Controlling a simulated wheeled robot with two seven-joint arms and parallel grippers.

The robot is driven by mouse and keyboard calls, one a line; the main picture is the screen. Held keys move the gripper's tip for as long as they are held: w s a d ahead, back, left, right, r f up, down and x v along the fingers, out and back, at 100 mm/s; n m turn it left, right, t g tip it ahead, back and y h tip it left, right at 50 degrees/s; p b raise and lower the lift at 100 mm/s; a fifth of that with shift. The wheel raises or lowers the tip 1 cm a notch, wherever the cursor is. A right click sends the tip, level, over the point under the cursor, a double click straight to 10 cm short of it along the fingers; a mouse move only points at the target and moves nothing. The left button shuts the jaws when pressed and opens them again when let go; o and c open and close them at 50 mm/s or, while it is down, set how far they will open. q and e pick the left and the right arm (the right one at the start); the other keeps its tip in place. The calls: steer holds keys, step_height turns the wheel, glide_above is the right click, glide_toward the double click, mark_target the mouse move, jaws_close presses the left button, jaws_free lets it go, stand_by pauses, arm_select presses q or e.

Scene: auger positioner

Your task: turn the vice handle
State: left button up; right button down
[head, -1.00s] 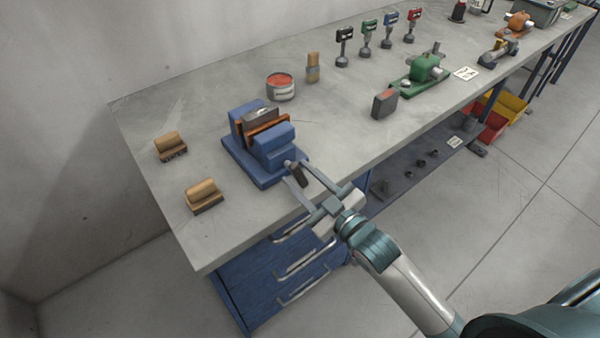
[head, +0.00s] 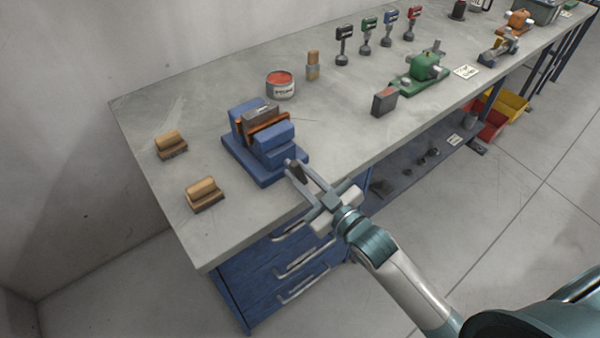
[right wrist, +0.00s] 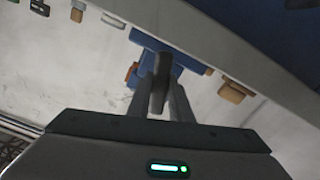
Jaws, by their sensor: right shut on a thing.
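The blue vice (head: 262,160) stands near the front left of the bench, with a dark grey block (head: 262,113) and orange-brown jaw pieces between its jaws. Its dark handle (head: 297,171) is at the front end, facing my arm. My right gripper (head: 300,174) reaches in from the right and is shut on the handle, one finger on each side. In the right wrist view the handle (right wrist: 160,84) stands between the fingers, with the blue vice (right wrist: 148,52) behind it. My left gripper is not in view.
Two wooden-backed brushes (head: 171,145) lie left of the vice. A red-topped tin (head: 281,86) and a small wooden piece (head: 313,66) stand behind it. A dark block (head: 384,102) and a green machine (head: 420,73) are to the right. Blue drawers (head: 285,268) with bar handles are below.

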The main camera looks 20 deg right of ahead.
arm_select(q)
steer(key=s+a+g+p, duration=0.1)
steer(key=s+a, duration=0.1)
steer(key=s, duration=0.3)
arm_select(e)
steer(key=shift+r+m, duration=0.1)
steer(key=shift+m, duration=0.7)
steer(key=shift+m+p, duration=0.3)
steer(key=shift+p, duration=0.1)
steer(key=shift+r+m+p, duration=0.1)
steer(key=shift+m+p, duration=0.5)
steer(key=shift+m, duration=0.2)
steer(key=shift+m+p, duration=0.55)
steer(key=shift+m, duration=0.35)
steer(key=m+p, duration=0.2)
steer(key=m, duration=0.2)
steer(key=shift+m, duration=0.3)
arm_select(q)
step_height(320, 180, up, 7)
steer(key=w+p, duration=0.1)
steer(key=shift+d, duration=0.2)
arm_select(e)
steer(key=shift+f+m, duration=0.2)
steer(key=shift+m, duration=1.5)
